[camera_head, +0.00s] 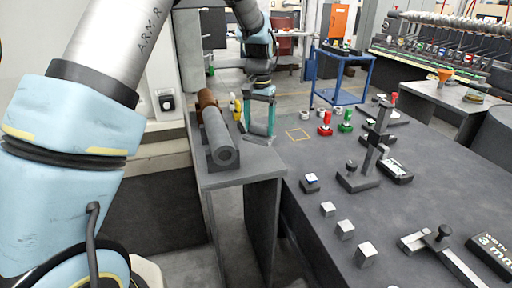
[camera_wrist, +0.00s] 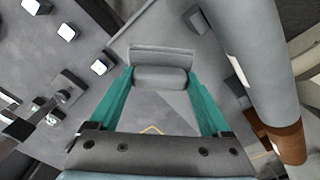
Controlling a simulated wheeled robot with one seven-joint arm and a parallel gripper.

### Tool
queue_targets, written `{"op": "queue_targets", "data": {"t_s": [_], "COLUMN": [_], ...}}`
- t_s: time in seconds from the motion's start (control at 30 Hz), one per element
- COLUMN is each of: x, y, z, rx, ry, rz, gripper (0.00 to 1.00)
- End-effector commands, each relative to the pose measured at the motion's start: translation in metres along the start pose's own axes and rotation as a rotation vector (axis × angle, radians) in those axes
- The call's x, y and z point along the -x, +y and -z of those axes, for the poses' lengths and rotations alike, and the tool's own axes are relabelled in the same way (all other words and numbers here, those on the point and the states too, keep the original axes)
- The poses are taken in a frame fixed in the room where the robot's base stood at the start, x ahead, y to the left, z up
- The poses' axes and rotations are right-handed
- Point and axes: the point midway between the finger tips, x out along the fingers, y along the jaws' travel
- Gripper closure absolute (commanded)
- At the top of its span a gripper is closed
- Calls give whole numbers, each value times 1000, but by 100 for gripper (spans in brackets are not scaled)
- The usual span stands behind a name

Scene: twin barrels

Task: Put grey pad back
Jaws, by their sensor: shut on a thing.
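My gripper (camera_wrist: 160,78) has teal fingers and is shut on the grey pad (camera_wrist: 162,54), a small block held across the fingertips in the wrist view. In the head view my gripper (camera_head: 260,128) hangs over the near edge area between the narrow stand and the dark table, and the pad is hard to make out there. In the wrist view the grey barrel (camera_wrist: 252,45) and the brown one (camera_wrist: 287,142) are at the right.
A yellow square outline (camera_head: 298,134) marks a bare patch of the dark table (camera_head: 430,185). Red (camera_head: 325,124) and green (camera_head: 345,122) handled pieces, a dark upright fixture (camera_head: 376,150) and several small cubes stand on it. A blue cart (camera_head: 341,77) is behind.

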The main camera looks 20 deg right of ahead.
Motion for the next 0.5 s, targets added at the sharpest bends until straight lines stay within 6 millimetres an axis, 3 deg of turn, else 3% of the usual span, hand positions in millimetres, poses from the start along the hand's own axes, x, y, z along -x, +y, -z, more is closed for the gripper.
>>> {"op": "queue_targets", "data": {"t_s": [0.13,0.5], "x": [-25,-63], "y": [0,0], "z": [-1,0], "rx": [2,1], "ry": [-3,-2], "rz": [-1,0], "gripper": [63,63]}}
